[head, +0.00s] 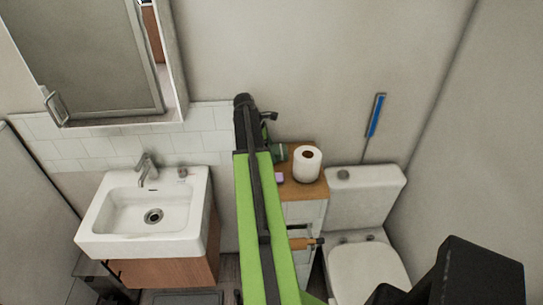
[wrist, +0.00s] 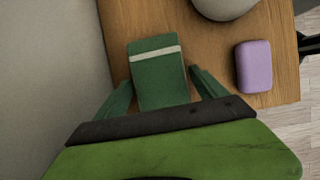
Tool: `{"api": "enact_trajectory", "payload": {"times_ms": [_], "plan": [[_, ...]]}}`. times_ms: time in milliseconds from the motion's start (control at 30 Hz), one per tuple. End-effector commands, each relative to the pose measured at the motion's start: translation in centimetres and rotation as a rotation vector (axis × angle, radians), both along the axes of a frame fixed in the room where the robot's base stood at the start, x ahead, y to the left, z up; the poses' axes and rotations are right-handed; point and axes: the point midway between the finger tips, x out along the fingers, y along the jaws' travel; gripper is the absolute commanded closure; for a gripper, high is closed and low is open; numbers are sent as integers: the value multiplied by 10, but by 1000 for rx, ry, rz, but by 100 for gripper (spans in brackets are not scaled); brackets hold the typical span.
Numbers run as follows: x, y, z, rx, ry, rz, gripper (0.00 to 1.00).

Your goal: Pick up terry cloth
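The terry cloth (wrist: 157,70) is a green folded rectangle with a white stripe near its far end. It lies on a wooden cabinet top in the wrist view. My gripper (wrist: 160,84) is open, with one green finger on either side of the cloth's near part. The left finger is very close to the cloth's edge; I cannot tell if it touches. A small gap shows at the right finger. The near end of the cloth is hidden by my gripper's body. In the head view my arm covers much of this spot.
A purple soap bar (wrist: 254,66) lies right of the cloth. A toilet paper roll (head: 307,164) stands on the wooden cabinet top (head: 312,190). A wall borders the top's left side in the wrist view. A sink (head: 150,215) is left and a toilet (head: 366,270) right.

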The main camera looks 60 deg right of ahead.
Motion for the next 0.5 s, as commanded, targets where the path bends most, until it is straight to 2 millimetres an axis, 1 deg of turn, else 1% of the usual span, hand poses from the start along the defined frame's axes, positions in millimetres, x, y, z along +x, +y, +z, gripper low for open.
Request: {"api": "enact_trajectory", "payload": {"times_ms": [33,367,400,500], "plan": [[0,0,0,0,0,0,26],[0,0,0,0,0,-1,69],[-1,0,0,0,0,-1,72],[-1,0,0,0,0,-1,72]]}}
